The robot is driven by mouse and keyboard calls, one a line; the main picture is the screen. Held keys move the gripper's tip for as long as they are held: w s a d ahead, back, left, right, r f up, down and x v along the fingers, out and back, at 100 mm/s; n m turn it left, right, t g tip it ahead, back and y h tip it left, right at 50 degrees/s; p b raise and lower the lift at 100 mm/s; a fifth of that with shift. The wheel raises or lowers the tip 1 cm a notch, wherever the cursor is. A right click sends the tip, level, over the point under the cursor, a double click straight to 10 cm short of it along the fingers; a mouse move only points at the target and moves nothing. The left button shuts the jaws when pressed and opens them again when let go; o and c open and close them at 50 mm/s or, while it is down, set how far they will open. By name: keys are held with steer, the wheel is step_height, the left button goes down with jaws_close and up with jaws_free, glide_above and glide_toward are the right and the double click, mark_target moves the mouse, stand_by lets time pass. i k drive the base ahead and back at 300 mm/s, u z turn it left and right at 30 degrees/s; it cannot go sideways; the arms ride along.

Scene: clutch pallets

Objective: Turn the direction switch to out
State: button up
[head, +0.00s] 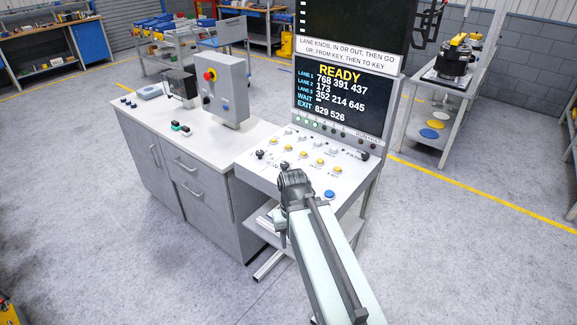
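The sloped white control panel (313,178) carries several yellow buttons, small white parts, dark knobs and a blue button. A dark knob (260,154) stands at its left end. Another dark shape (284,166) shows right at my gripper's tip. I cannot tell which is the direction switch, as the labels are too small to read, nor which way it points. My gripper (290,176) is over the panel's front left part, seen from behind. My wrist hides its fingers and part of the panel, so contact and opening cannot be told.
The screen (343,98) above the panel reads READY, with lane, wait and exit numbers. A white-topped cabinet (150,118) at left bears a grey box (222,88) with a red knob. A rack with discs (440,115) stands at right. The floor around is clear.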

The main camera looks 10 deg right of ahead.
mark_target(284, 165)
steer(key=z, duration=0.85)
steer(key=k, duration=0.65)
steer(key=u, duration=0.6)
steer(key=i, duration=1)
steer(key=z, duration=0.45)
steer(key=k, duration=1.35)
steer(key=z, duration=0.15)
steer(key=i, duration=0.7)
steer(key=u, duration=1)
steer(key=i, duration=1)
steer(key=u, duration=0.7)
